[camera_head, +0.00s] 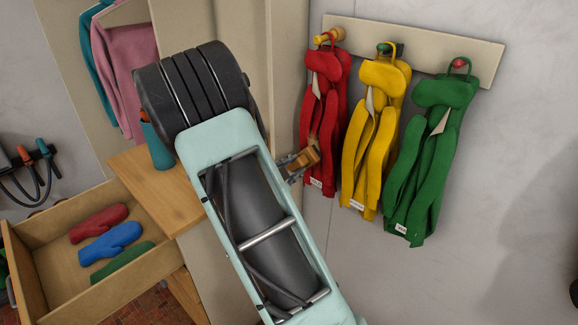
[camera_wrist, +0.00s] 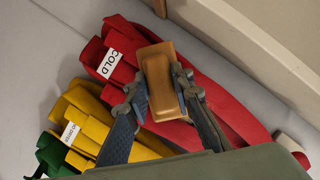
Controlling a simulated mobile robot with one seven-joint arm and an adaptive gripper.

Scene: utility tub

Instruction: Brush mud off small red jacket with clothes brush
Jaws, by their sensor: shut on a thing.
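The small red jacket (camera_head: 321,100) hangs from the leftmost peg on the wall. In the wrist view the red jacket (camera_wrist: 222,108) lies across the picture, with a white "COLD" label at its lower end. The clothes brush (camera_head: 305,157), with a brown wooden back, is at the jacket's lower left part. My gripper (camera_head: 292,168) is shut on the brush. In the wrist view the brush (camera_wrist: 160,78) sits between the two fingers in front of the red cloth. Contact with the cloth cannot be told, and I make out no clear mud.
A yellow jacket (camera_head: 375,120) and a green jacket (camera_head: 434,150) hang close to the right on the same peg board (camera_head: 490,75). An open drawer (camera_head: 52,283) with several mittens and a wooden top (camera_head: 150,185) with a teal cup (camera_head: 157,150) are at left.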

